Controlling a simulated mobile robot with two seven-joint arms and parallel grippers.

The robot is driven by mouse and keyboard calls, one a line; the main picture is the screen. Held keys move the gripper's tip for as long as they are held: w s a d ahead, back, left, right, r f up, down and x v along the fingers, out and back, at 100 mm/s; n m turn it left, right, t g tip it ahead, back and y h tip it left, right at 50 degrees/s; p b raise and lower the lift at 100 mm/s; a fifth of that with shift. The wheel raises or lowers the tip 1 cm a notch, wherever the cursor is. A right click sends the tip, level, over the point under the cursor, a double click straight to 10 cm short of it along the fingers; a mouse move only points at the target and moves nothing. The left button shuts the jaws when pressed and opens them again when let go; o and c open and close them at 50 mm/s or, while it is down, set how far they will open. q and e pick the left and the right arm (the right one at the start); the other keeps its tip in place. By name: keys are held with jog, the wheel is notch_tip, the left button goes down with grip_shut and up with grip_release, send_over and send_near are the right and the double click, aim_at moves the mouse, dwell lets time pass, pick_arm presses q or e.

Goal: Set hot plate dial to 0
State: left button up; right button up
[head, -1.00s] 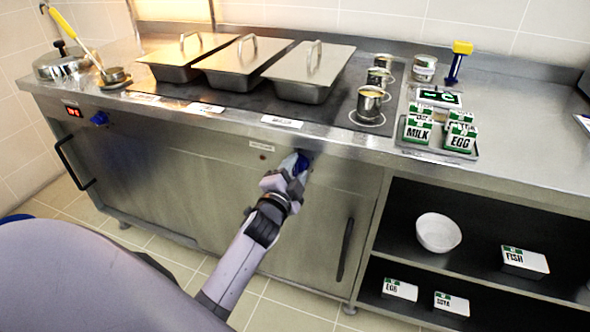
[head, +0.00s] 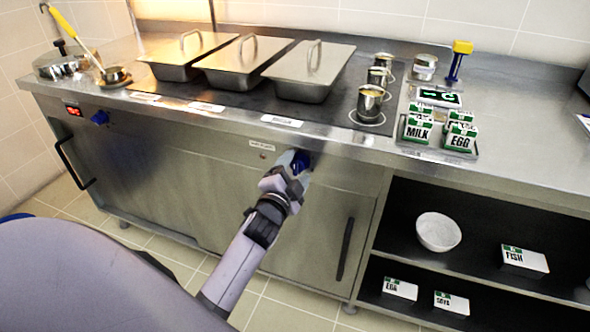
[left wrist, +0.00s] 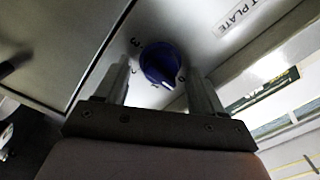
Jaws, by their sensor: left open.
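The blue hot plate dial (head: 301,160) sits on the cabinet front below the counter edge. In the left wrist view the dial (left wrist: 160,64) shows between my two fingers, with printed numbers around it. A white mark on the knob points to the lower right in that picture, near what looks like a 0. My left gripper (head: 293,165) is open, with one finger on each side of the dial. I cannot tell whether the fingers touch it. A partly cut-off label (left wrist: 240,13) reads "T PLATE". My right gripper is not in view.
A small red lamp (head: 263,156) and a label (head: 262,145) are left of the dial. Another blue knob (head: 100,118) and a red display (head: 74,111) are farther left. Lidded pans (head: 310,72) and metal cups (head: 369,103) stand above. A cabinet handle (head: 344,249) is below.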

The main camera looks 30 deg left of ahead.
pick_arm(q)
jog(key=v, duration=0.7)
jog(key=shift+w, duration=0.1)
dwell(0.4)
jog(key=s+d+f+n+g+h, duration=0.35)
jog(key=s+d+f, duration=0.35)
jog(key=s, duration=0.3)
jog(key=s+d+f+n+g+h, duration=0.35)
jog(key=s+d+f, duration=0.4)
jog(key=s, duration=0.25)
notch_tip(320, 180, up, 10)
jog(key=a+p, duration=0.2)
jog(key=p, duration=1.1)
jog(key=shift+w+y, duration=0.3)
jog(key=shift+y, duration=0.1)
jog(key=shift+a+f, duration=0.15)
